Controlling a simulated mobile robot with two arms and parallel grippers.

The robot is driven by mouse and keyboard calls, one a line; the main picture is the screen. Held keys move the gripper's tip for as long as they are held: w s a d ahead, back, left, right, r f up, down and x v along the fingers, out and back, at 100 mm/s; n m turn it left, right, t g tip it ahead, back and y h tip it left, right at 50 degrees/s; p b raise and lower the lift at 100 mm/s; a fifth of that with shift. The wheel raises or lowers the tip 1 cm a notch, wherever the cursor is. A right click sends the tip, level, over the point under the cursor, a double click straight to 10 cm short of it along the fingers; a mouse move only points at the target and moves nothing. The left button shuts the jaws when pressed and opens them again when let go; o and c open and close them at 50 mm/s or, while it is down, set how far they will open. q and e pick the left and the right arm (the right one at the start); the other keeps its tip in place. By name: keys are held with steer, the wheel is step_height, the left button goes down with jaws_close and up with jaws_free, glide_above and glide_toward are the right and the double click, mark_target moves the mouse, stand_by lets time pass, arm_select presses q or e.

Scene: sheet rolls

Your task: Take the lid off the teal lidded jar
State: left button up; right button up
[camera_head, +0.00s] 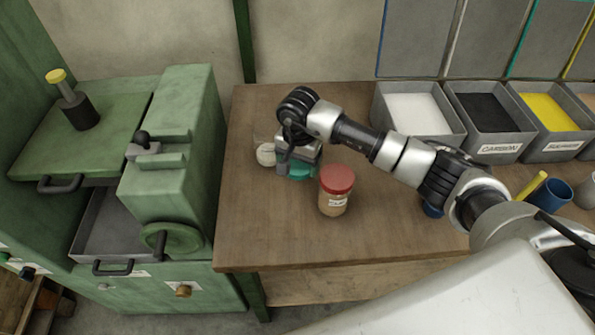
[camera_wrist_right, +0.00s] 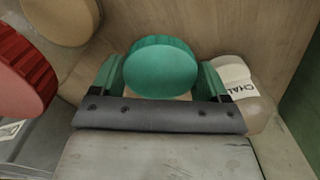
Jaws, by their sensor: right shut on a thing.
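The teal lid (camera_head: 299,171) of the jar shows under my right gripper (camera_head: 297,165) in the head view, left of the middle of the workbench. In the right wrist view, the round teal lid (camera_wrist_right: 160,68) sits between the two fingers of my right gripper (camera_wrist_right: 160,78), which is shut on it. The jar's body is almost wholly hidden by the lid and gripper. I cannot tell whether the lid still sits on the jar. My left gripper is not in view.
A red-lidded jar (camera_head: 336,190) stands close by on the right. A pale jar (camera_head: 266,154) marked CHAL stands close on the left. Grey bins (camera_head: 487,145) line the back right, with a blue cup (camera_head: 552,193) before them. A green machine (camera_head: 180,160) stands left. The bench's front left is clear.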

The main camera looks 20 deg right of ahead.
mark_target(298, 180)
step_height(298, 180, down, 4)
steer(key=shift+f, duration=0.15)
stand_by(0.3)
steer(key=shift+f, duration=0.2)
steer(key=o, duration=1)
steer(key=shift+r, duration=0.1)
